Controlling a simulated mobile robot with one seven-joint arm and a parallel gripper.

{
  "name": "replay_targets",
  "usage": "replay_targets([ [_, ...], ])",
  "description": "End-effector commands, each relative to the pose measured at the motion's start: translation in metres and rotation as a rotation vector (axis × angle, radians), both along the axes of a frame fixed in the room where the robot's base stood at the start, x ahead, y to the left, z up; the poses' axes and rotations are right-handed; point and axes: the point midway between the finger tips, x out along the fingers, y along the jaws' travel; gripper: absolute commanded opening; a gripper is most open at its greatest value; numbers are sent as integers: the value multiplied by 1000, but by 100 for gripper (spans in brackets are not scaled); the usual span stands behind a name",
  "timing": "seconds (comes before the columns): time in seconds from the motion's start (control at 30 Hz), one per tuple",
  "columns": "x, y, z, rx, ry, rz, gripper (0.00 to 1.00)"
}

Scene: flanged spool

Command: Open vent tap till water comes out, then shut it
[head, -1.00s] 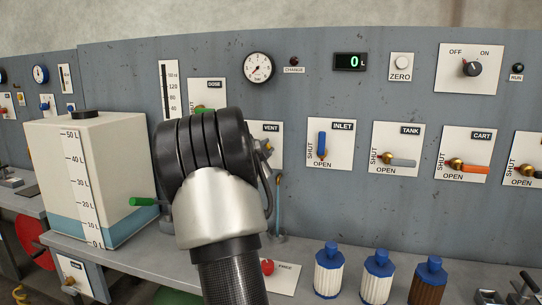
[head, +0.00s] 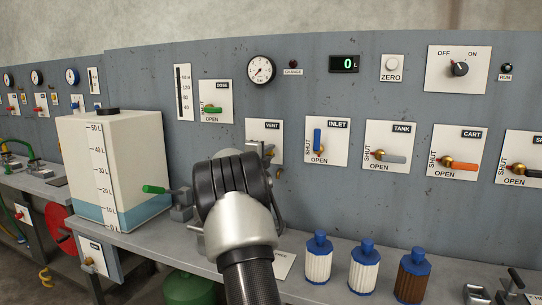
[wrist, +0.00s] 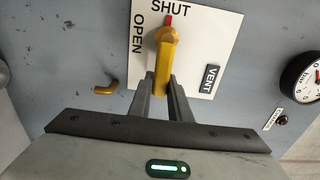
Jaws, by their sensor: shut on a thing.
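The vent tap has a yellow handle (wrist: 166,50) on a white plate marked VENT, SHUT and OPEN. In the wrist view its red pointer is at SHUT. My gripper (wrist: 161,82) is shut on the free end of this handle. In the head view my gripper's body (head: 235,195) is in front of the panel, and the white vent plate (head: 256,129) shows above it; the fingertips are hidden there. The small brass spout (wrist: 106,88) stands beside the plate in the wrist view. No water shows at it now.
Right of the vent are the inlet tap (head: 317,140), the tank tap (head: 395,158) and the cart tap (head: 463,165). A white tank (head: 140,150) stands at the left. Several blue-capped bottles, one the white bottle (head: 318,265), stand on the bench. The display (head: 344,64) reads 0 L.

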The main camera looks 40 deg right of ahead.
Motion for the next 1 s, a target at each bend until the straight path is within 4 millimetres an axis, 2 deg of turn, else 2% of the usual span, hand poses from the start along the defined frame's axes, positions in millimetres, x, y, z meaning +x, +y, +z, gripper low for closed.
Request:
replay_targets([
  [0.5, 1, 1, -1, 11, -19, 1, 0],
  [0.53, 1, 1, -1, 11, -20, 1, 22],
  [0.6, 1, 1, -1, 11, -19, 1, 34],
  [1.0, -1, 5, 0, 9, -17, 1, 36],
])
